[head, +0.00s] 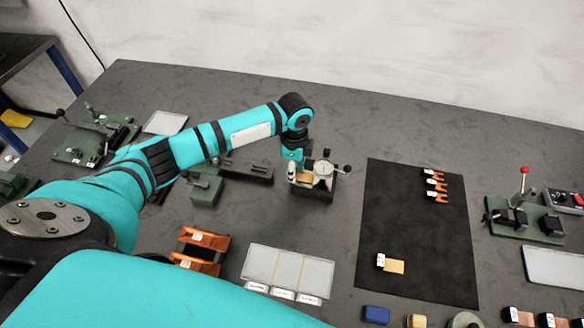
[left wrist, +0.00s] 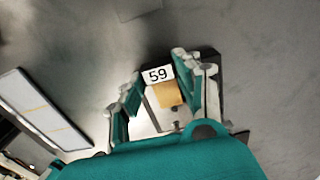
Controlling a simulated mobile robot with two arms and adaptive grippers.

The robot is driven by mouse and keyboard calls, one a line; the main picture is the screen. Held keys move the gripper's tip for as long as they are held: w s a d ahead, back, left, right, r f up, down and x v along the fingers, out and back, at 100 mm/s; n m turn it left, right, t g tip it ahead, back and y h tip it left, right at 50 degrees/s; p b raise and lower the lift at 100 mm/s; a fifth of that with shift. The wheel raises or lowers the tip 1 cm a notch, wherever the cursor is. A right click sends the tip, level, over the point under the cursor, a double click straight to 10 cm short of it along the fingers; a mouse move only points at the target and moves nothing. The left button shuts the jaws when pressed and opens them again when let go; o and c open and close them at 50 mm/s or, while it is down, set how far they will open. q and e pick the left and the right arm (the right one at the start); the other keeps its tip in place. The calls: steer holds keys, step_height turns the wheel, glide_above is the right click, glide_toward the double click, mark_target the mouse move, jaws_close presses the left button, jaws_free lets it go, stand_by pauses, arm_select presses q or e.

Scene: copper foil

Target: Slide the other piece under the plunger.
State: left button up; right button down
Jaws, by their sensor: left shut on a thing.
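A small tan copper-foil piece with a white tag reading 59 (left wrist: 168,94) is between the fingers of my left gripper (left wrist: 165,100). In the head view my left gripper (head: 293,172) is down at the left side of the dial gauge (head: 322,170), shut on this piece, whose tan face (head: 304,177) shows at the gauge. The plunger tip is hidden, so I cannot tell whether the piece is beneath it. Another tan tagged piece (head: 394,267) lies flat on the black mat (head: 415,225). My right gripper is not in view.
A sectioned white tray (head: 288,270) and orange racks (head: 200,250) stand in front of the gauge. A green fixture (head: 525,218) is at right. Grey table is clear behind the gauge.

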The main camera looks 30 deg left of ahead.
mark_target(308, 178)
arm_select(q)
steer(key=shift+w+d, duration=0.2)
steer(key=shift+d, duration=0.65)
steer(key=shift+p, duration=0.5)
stand_by(0.5)
steer(key=shift+w+d, duration=0.15)
steer(key=shift+d, duration=0.4)
steer(key=shift+w+d, duration=0.15)
steer(key=shift+d, duration=0.4)
stand_by(1.6)
steer(key=shift+f+p, duration=0.1)
steer(key=shift+p, duration=0.25)
stand_by(0.6)
steer(key=o, duration=0.7)
steer(key=shift+r+p, duration=1.5)
steer(key=shift+p, duration=0.35)
